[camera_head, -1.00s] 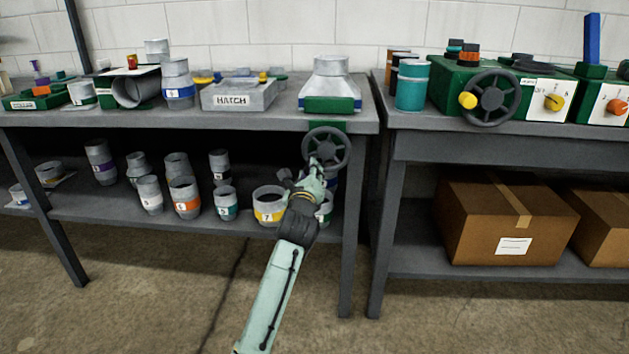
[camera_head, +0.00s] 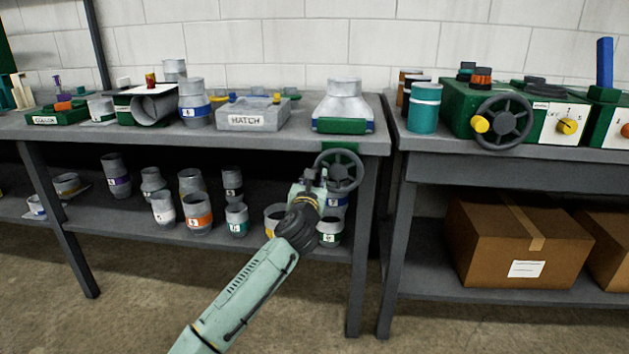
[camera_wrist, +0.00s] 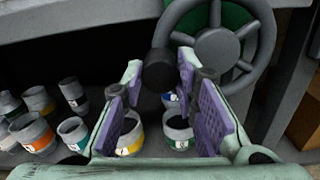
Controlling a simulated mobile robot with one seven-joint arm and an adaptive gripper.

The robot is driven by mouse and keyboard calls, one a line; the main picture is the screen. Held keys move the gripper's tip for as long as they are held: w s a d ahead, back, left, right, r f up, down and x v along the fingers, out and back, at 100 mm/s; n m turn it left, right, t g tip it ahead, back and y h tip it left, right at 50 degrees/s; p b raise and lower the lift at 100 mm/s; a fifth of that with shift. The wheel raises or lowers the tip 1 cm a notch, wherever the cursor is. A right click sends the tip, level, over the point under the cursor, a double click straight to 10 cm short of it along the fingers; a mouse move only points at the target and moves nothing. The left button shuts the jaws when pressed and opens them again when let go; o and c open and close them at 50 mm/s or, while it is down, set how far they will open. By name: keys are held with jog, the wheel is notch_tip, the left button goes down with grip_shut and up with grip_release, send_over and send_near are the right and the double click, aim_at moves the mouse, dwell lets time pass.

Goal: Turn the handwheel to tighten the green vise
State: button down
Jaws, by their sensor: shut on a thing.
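The green vise (camera_head: 340,126) is at the right end of the left bench, with a grey flared duct fitting (camera_head: 343,101) at its jaws. Whether the jaws touch the fitting is unclear. Its dark handwheel (camera_head: 341,171) hangs at the bench's front edge, and its hub and spokes show in the wrist view (camera_wrist: 218,47). My gripper (camera_head: 310,181) is at the wheel's left side. In the wrist view, a dark knob (camera_wrist: 159,69) on the wheel's left rim lies between my gripper's purple-padded fingers (camera_wrist: 165,95). My gripper is shut on the knob; the exact contact is partly hidden.
Several banded duct pieces (camera_head: 197,214) stand on the lower shelf behind my gripper. A grey HATCH box (camera_head: 253,119) sits left on the bench. On the right bench is a green machine with another handwheel (camera_head: 501,122); a cardboard box (camera_head: 518,236) lies below.

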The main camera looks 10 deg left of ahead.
jog(key=shift+r+m, duration=0.2)
jog(key=shift+m, duration=0.1)
jog(key=c, duration=1.2)
grip_release()
jog(key=shift+c, duration=0.2)
jog(key=s, duration=1.2)
